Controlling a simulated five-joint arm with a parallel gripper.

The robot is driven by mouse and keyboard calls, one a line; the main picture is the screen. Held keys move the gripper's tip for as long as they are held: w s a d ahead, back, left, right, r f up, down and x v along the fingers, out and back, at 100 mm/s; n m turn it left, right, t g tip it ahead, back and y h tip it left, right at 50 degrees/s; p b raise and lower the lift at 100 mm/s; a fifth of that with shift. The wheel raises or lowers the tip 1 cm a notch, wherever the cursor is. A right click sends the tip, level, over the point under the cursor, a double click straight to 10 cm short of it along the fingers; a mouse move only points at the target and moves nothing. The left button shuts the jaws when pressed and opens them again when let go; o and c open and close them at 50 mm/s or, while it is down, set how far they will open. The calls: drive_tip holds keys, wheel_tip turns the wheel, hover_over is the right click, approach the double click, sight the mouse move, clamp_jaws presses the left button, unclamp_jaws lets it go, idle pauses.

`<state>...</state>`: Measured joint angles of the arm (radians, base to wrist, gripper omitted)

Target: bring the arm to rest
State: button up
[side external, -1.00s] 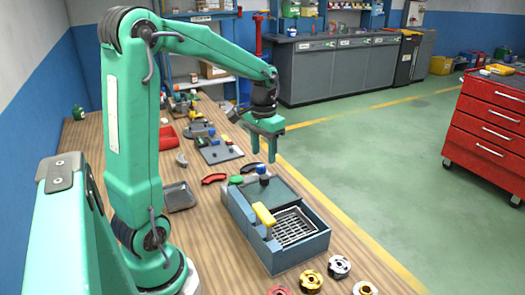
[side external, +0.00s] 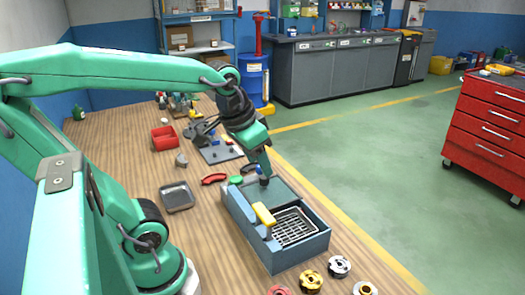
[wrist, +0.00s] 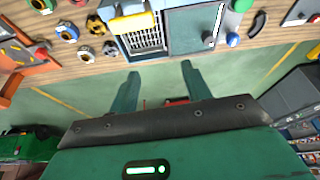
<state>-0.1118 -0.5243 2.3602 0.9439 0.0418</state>
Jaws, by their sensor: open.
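My gripper (side external: 262,160) is tilted, its fingers pointing down and to the right, in the side view. It appears in front of the far end of the blue-grey box (side external: 291,259); I cannot tell the exact gap. In the wrist view my gripper (wrist: 160,72) has two green fingers spread apart with nothing between them. The box has a wire rack (side external: 293,227) and a yellow handle (side external: 264,213). The box also shows at the top of the wrist view (wrist: 198,28).
Metal flanges (side external: 311,281) lie at the table's near edge. A grey tray (side external: 177,197), a red bin (side external: 164,138) and a red curved part (side external: 214,179) are left of and behind the box. A red drawer cabinet (side external: 489,130) stands right. The floor between is clear.

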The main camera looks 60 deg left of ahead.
drive_tip(key=shift+m+t, duration=0.4)
drive_tip(key=shift+t, duration=0.3)
drive_tip(key=shift+s+d, duration=0.75)
drive_tip(key=shift+s, duration=0.15)
drive_tip(key=shift+s+d, duration=0.7)
drive_tip(key=shift+s, duration=0.2)
